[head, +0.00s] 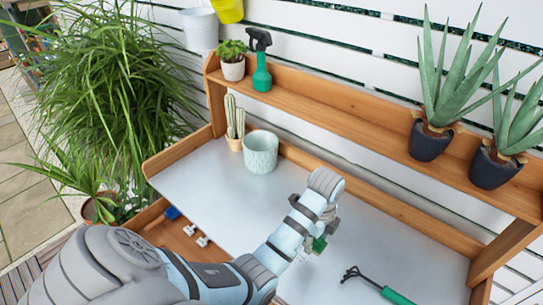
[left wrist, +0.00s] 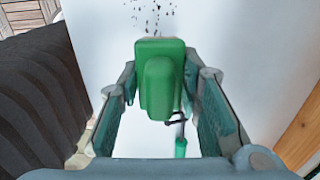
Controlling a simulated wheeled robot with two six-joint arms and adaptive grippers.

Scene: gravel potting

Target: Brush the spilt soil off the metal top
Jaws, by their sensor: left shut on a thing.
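The metal top (head: 200,180) is a pale grey sheet on a wooden potting bench. My left gripper (head: 322,232) is over its middle, shut on a green brush (head: 319,244). In the left wrist view the green block of the brush (left wrist: 160,90) sits between the two fingers; its bristles are hidden. Dark specks of spilt soil (left wrist: 150,14) lie on the metal top just beyond the brush in that view. In the head view my arm and gripper hide most of that area. My right gripper is not in view.
A green-handled hand rake (head: 378,286) lies on the metal top near the front right. A pale patterned pot (head: 261,152) and a potted cactus (head: 235,125) stand at the back left. A wooden shelf (head: 340,95) above holds a spray bottle (head: 261,70) and plants.

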